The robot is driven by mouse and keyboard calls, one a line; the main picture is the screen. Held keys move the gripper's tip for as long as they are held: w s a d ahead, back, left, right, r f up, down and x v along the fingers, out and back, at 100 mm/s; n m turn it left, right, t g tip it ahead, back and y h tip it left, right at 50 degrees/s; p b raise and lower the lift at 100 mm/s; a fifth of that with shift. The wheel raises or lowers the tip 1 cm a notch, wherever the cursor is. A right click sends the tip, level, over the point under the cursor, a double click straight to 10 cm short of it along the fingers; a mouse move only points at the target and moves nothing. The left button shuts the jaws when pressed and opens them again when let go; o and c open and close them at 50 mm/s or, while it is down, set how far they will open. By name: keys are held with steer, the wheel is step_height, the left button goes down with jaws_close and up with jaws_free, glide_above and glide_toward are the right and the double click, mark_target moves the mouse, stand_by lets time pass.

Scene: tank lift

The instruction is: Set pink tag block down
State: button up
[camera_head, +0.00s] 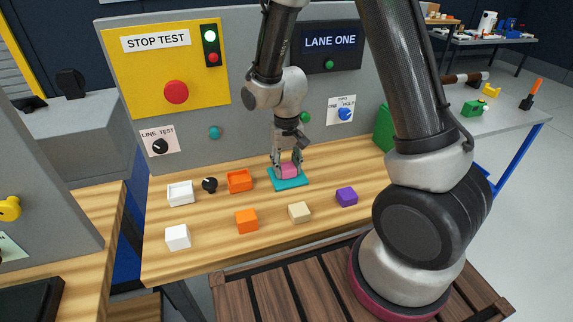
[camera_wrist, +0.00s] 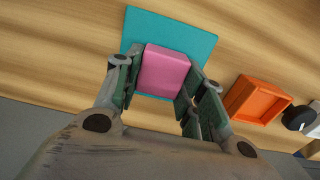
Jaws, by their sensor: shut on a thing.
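The pink tag block (camera_head: 290,171) is between the fingers of my gripper (camera_head: 288,168), over a flat teal mat (camera_head: 293,184) on the wooden bench. In the wrist view the pink block (camera_wrist: 165,68) has a finger on each side, and my gripper (camera_wrist: 160,85) is shut on it. The teal mat (camera_wrist: 185,30) shows around the block there. The block looks level and low over the mat; whether its underside touches the mat I cannot tell.
An orange tray (camera_head: 239,180), a black knob (camera_head: 209,185) and a white tray (camera_head: 180,193) stand left of the mat. White (camera_head: 178,237), orange (camera_head: 246,221), beige (camera_head: 299,212) and purple (camera_head: 347,197) blocks lie in front. A grey panel (camera_head: 252,105) rises behind.

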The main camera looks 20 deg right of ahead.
mark_target(286, 165)
steer(key=o, duration=1)
steer(key=shift+f, duration=0.1)
step_height(286, 165, up, 12)
steer(key=f, duration=0.1)
steer(key=s+d+r+t, duration=0.2)
steer(key=s+d+r, duration=0.55)
steer(key=r, duration=0.45)
steer(key=s+d+r, duration=0.1)
steer(key=s+d, duration=0.1)
steer(key=s, duration=0.2)
steer(key=s+d+r+t, duration=0.1)
steer(key=s+d+r, duration=0.1)
steer(key=s+d, duration=0.1)
steer(key=s+d+r+t, duration=0.1)
steer(key=s+d, duration=0.1)
steer(key=s, duration=0.3)
steer(key=shift+s+d+r, duration=0.1)
steer(key=shift+d+r, duration=0.1)
steer(key=shift+r, duration=0.2)
